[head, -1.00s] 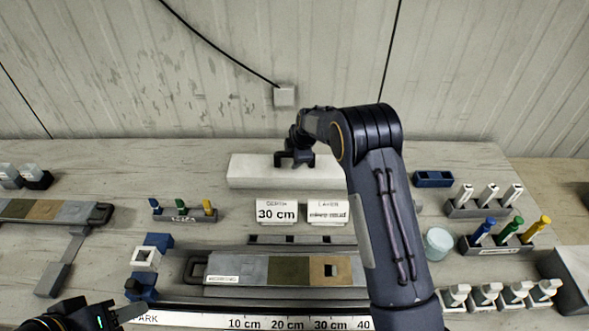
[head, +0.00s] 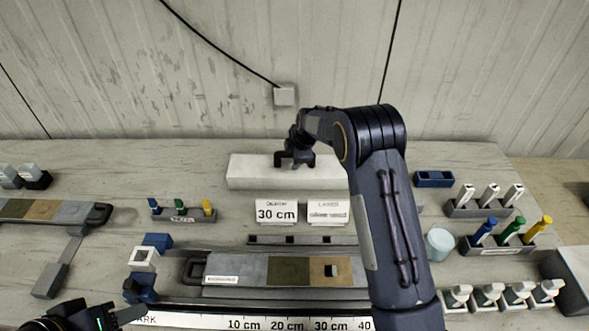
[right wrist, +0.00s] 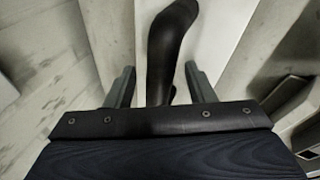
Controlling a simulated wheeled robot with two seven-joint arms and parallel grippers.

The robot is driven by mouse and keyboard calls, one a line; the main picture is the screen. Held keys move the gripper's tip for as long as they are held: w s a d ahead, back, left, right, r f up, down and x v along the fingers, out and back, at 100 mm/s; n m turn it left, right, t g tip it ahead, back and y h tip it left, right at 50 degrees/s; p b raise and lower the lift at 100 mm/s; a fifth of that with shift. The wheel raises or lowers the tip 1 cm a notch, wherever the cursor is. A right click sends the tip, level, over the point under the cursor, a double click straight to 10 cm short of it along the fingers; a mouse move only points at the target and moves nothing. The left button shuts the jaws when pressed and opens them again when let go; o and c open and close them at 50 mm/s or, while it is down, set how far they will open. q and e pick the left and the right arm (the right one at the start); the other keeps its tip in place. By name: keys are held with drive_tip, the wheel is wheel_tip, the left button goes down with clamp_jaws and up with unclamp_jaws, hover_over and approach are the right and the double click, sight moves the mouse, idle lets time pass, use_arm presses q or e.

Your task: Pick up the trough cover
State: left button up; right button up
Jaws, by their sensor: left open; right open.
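The trough cover appears to be the long white block (head: 250,172) at the back of the table, partly hidden behind my right arm. My right gripper (head: 294,164) is over its middle, fingers pointing down. In the right wrist view a dark curved handle (right wrist: 166,50) rises from the pale cover (right wrist: 195,30). The handle lies between the two open fingers of my right gripper (right wrist: 157,85), with gaps on both sides. My left gripper (head: 130,314) is at the lower left edge of the head view, open and away from the cover.
In front are depth (head: 276,212) and layer signs, then a core tray (head: 235,268) and a centimetre ruler (head: 190,321). A pale blue round container (head: 439,243) stands beside my right arm. The wall is close behind.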

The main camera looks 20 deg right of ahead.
drive_tip(key=shift+f, duration=0.3)
